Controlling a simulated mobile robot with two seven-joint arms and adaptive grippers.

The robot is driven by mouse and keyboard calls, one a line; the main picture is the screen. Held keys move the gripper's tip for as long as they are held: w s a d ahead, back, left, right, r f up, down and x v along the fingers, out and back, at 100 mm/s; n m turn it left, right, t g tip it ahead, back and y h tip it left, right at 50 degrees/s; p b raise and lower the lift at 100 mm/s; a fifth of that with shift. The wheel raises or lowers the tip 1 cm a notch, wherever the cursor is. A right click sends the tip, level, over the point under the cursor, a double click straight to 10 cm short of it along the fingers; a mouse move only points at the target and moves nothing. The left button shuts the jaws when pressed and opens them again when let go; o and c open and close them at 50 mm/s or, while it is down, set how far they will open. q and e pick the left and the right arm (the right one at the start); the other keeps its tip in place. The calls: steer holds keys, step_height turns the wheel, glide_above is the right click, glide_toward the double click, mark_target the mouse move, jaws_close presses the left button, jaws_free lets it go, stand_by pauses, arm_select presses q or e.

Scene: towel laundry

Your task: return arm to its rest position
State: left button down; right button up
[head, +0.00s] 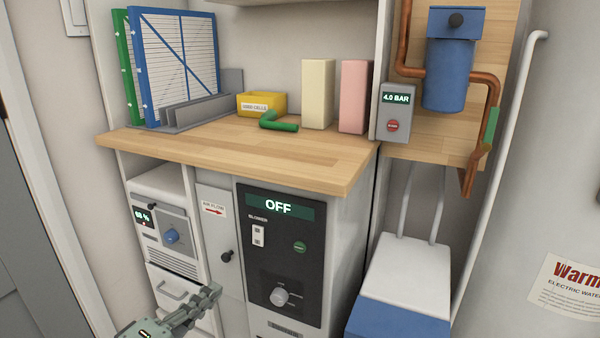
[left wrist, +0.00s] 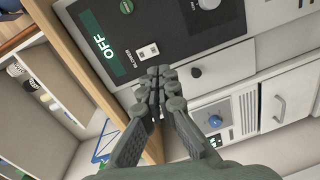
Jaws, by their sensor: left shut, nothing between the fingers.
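My left gripper (head: 210,293) comes in at the bottom of the head view, in front of the lower cabinet. Its fingers are together with nothing between them. In the left wrist view the closed fingertips (left wrist: 158,76) point toward the black blower panel (left wrist: 120,40). In the head view the blower panel (head: 312,232) lies to the right of and above the gripper, and its display reads OFF. I cannot tell how far the fingertips are from the cabinet front. My right gripper is in neither view.
A wooden counter (head: 240,158) overhangs the cabinet. It bears framed filters (head: 177,62), a yellow box (head: 262,103), a green bent tube (head: 278,124), and cream (head: 318,93) and pink (head: 354,96) blocks. A white-topped blue box (head: 405,268) stands right of the cabinet.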

arm_select(q)
step_height(320, 180, down, 12)
steer(key=s+m+g+y, duration=0.2)
steer(key=m+g, duration=0.2)
steer(key=m, duration=0.1)
steer(key=s+a+f+m+g+y+p, duration=0.1)
steer(key=s+a+f+m+g+y, duration=0.1)
steer(key=s+a+f+m+g, duration=0.2)
steer(key=s+a+f+m+g+y+p, duration=0.1)
steer(key=s+a+f+m+g+y, duration=0.2)
steer(key=s+f, duration=0.8)
step_height(320, 180, down, 3)
steer(key=shift+s+a+f+m+g, duration=0.2)
steer(key=shift+a+m+g, duration=0.3)
steer(key=shift+m+g, duration=0.4)
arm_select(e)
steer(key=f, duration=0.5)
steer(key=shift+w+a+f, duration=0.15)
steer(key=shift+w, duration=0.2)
